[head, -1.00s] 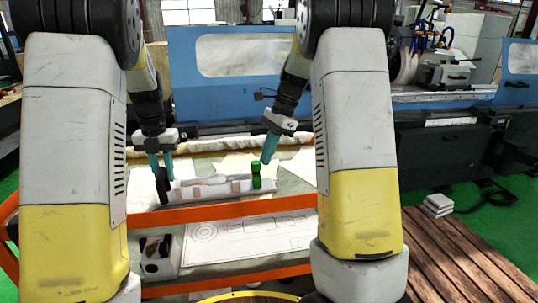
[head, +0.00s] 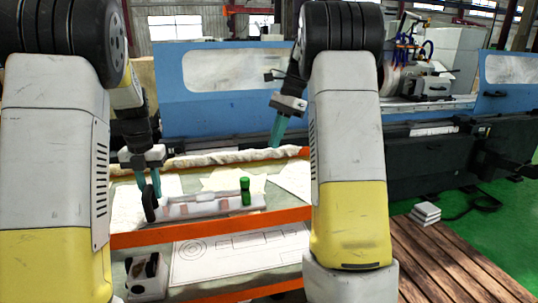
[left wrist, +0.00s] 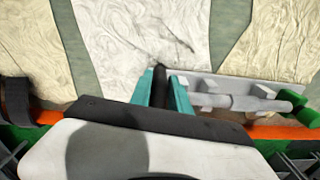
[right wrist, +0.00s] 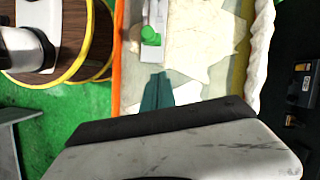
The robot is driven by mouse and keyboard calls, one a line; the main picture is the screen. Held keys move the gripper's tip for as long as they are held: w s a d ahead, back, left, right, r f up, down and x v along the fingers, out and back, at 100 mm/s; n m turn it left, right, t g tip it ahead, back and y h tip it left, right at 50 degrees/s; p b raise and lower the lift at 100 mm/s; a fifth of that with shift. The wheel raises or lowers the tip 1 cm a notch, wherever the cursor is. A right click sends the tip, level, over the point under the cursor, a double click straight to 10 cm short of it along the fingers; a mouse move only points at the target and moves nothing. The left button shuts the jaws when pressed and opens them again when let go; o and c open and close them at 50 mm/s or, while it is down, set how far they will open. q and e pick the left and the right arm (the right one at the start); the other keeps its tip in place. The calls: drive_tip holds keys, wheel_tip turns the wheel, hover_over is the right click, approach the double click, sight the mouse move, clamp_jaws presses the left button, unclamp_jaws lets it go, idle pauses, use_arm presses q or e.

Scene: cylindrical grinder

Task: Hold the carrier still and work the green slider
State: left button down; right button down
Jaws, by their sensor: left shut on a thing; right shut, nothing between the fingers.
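The carrier (head: 215,206) is a long pale grey tray lying on the table, with a black grip (head: 150,204) at its left end. The green slider (head: 245,190) is at its right end, also seen in the left wrist view (left wrist: 292,105) and the right wrist view (right wrist: 150,36). My left gripper (head: 151,186) is shut on the black grip; in the left wrist view its teal fingers (left wrist: 162,88) stand on both sides of it. My right gripper (head: 274,146) is shut and empty, above and right of the green slider, not touching it.
Paper sheets lie on the table, which has an orange front rail (head: 200,231). A lower shelf holds a drawing (head: 240,250) and a small grey block (head: 146,277). The blue grinder (head: 220,85) stands behind. Wooden slats (head: 440,260) are at right.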

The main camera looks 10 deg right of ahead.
drive_tip(key=shift+d+r, duration=0.2)
drive_tip(key=shift+r, duration=0.35)
use_arm(q)
drive_tip(key=c, duration=1.1)
unclamp_jaws()
drive_tip(key=shift+c, duration=0.2)
use_arm(e)
drive_tip(key=shift+w, duration=0.1)
use_arm(q)
wheel_tip(320, 180, up, 12)
drive_tip(key=shift+a, duration=0.1)
